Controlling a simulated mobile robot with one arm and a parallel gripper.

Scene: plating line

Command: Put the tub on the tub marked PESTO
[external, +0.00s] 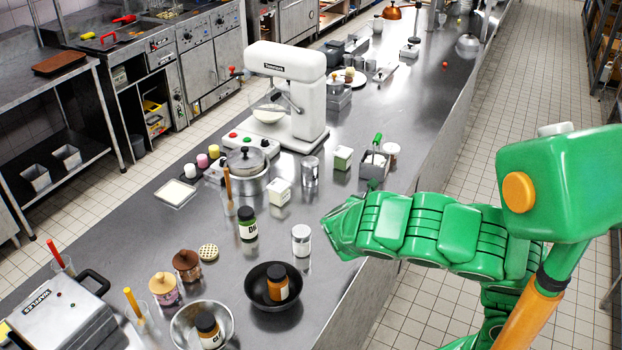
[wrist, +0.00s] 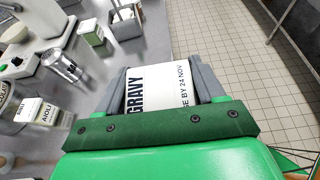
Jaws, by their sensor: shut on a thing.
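My gripper (wrist: 160,88) is shut on a white tub (wrist: 157,86) marked GRAVY, which sits between the two grey fingers in the wrist view. In the external view my green arm reaches in over the counter's right edge; the fingers and held tub are hidden there. A small tub with green sides and a pale top (external: 343,158) stands upright on the counter, and also shows in the wrist view (wrist: 93,33). I cannot read its marking. A white tub (external: 279,192) stands left of it; the wrist view shows it marked AIOLI (wrist: 42,112). I cannot read PESTO anywhere.
A metal can (external: 310,171) stands between the two tubs. A grey container with a green-handled tool (external: 374,162) stands right of the green tub. A white mixer (external: 288,95) rises behind. A white-lidded jar (external: 301,240) and a black pan (external: 259,294) are nearer.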

